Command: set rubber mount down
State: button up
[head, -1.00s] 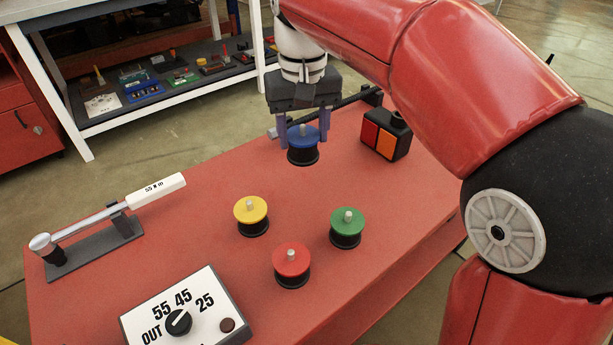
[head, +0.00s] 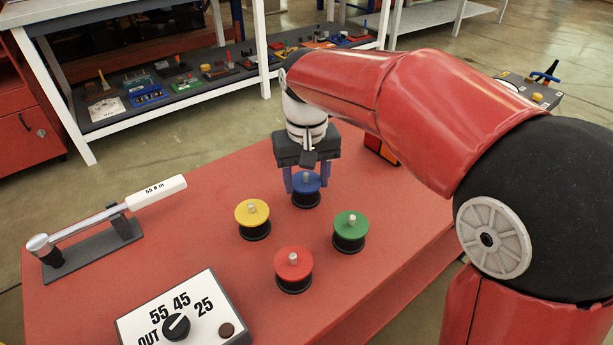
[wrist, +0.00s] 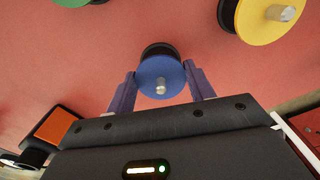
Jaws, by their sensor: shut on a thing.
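The blue-topped rubber mount (head: 306,183) has a black lower body and a metal stud on top. My gripper (head: 306,188) is shut on it, one finger on each side. In the wrist view the blue mount (wrist: 161,77) sits upright between the fingers. I cannot tell whether its base touches the red tabletop (head: 190,222). A yellow mount (head: 253,219), a red mount (head: 293,269) and a green mount (head: 350,231) stand upright on the table in front of it, apart from my gripper.
A torque wrench (head: 110,220) lies on a grey stand at the left. A white dial panel (head: 185,315) is at the front. An orange and black block (head: 380,150) is partly hidden behind my arm.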

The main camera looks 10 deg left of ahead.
aim_at(306, 174)
jog(key=shift+f, duration=0.2)
jog(key=o, duration=1.1)
jog(key=shift+r, duration=0.1)
notch_tip(306, 174, up, 12)
jog(key=shift+r+p, duration=0.15)
jog(key=shift+p, duration=0.8)
jog(key=shift+d, duration=0.1)
